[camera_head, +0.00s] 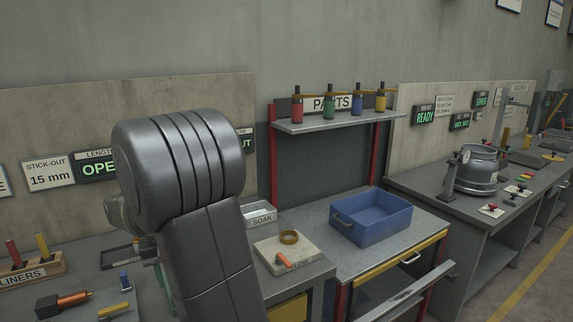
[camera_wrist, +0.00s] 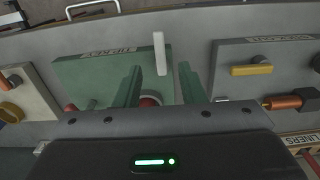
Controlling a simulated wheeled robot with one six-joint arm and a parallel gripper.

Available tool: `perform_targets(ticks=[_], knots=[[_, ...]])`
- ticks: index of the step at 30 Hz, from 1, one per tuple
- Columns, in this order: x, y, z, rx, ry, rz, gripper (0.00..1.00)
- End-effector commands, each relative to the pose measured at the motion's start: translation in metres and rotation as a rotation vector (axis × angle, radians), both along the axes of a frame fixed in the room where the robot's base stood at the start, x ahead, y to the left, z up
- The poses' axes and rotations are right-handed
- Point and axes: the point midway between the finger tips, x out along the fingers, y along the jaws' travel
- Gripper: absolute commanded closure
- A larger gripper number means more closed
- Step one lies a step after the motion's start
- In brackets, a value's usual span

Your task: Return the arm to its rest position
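My arm (camera_head: 205,215) rises in the front of the head view, its rounded grey joint in front of the wall boards. My gripper is hidden there. In the wrist view my gripper (camera_wrist: 158,78) shows two dark green fingers, spread apart, with nothing seen clamped between them. Behind them is a green board (camera_wrist: 75,72) with an upside-down TIP KEY label. A pale upright bar (camera_wrist: 160,54) and a partly hidden red round part (camera_wrist: 150,101) show between the fingers; I cannot tell how near they are.
A blue bin (camera_head: 372,218) stands on the bench right of my arm. Bottles line the PARTS shelf (camera_head: 335,122). The LINERS rack (camera_head: 30,268) and a copper-tipped torch (camera_head: 65,301) lie at left. A grey cylinder (camera_head: 476,170) sits on the right bench. Open floor (camera_head: 520,285) lies at far right.

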Motion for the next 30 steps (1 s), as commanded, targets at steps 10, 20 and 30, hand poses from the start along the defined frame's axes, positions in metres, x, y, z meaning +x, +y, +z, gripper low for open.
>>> perform_targets(ticks=[10,20,30], knots=[[-0.001,-0.001,-0.068,-0.003,0.004,0.0,0.64],[0.002,-0.003,-0.074,0.001,-0.001,0.093,0.64],[0.002,-0.003,-0.074,0.0,0.0,0.1,0.64]])
